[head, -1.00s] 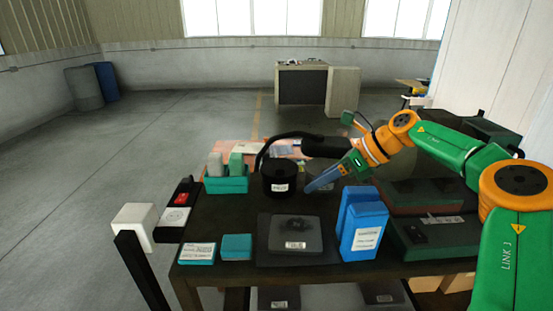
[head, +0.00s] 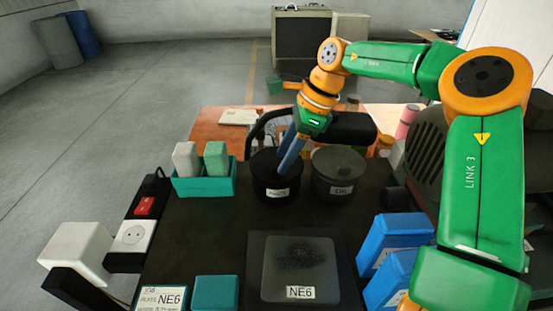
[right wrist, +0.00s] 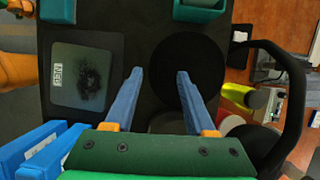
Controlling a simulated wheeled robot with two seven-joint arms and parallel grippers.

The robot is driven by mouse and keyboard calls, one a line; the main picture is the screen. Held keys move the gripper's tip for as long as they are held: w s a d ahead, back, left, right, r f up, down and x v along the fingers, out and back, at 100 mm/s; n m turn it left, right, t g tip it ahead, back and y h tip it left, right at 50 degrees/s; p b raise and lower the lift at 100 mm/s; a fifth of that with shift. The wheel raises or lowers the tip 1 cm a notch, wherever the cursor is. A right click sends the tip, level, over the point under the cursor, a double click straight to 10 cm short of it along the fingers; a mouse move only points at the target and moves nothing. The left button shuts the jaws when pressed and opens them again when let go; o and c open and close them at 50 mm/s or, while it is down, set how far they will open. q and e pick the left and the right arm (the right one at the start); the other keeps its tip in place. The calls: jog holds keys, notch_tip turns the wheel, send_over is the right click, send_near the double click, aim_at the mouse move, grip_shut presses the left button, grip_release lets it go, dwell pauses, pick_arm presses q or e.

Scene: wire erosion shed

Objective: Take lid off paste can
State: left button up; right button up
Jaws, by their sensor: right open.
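The black paste can (head: 265,187), with a white label, stands upright on the dark bench. Its flat black lid (head: 263,164) is on top and shows as a dark disc in the right wrist view (right wrist: 196,52). My right gripper (head: 283,168) points down at the lid, its blue fingers partly covering the can. In the right wrist view my right gripper (right wrist: 161,71) is open and empty; one finger is over the lid, the other beside its left edge. Whether the fingers touch the lid, I cannot tell. My left gripper is not in view.
A grey lidded can (head: 338,178) stands close right of the paste can. A teal tray (head: 205,186) holding blocks is to the left. A black curved arm (right wrist: 296,90) arches behind the can. A dark plate (head: 300,268) and blue boxes (head: 393,240) are nearer.

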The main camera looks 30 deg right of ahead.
aim_at(277, 162)
jog(key=x, duration=0.3)
jog(key=shift+w+d+f, duration=0.15)
jog(key=shift+w+d, duration=0.1)
jog(key=shift+w+d+f, duration=0.1)
jog(key=shift+w, duration=0.05)
jog(key=shift+s, duration=0.2)
grip_shut()
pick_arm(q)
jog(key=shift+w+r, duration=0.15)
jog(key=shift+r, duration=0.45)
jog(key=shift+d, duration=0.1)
pick_arm(e)
jog(key=shift+w, duration=0.1)
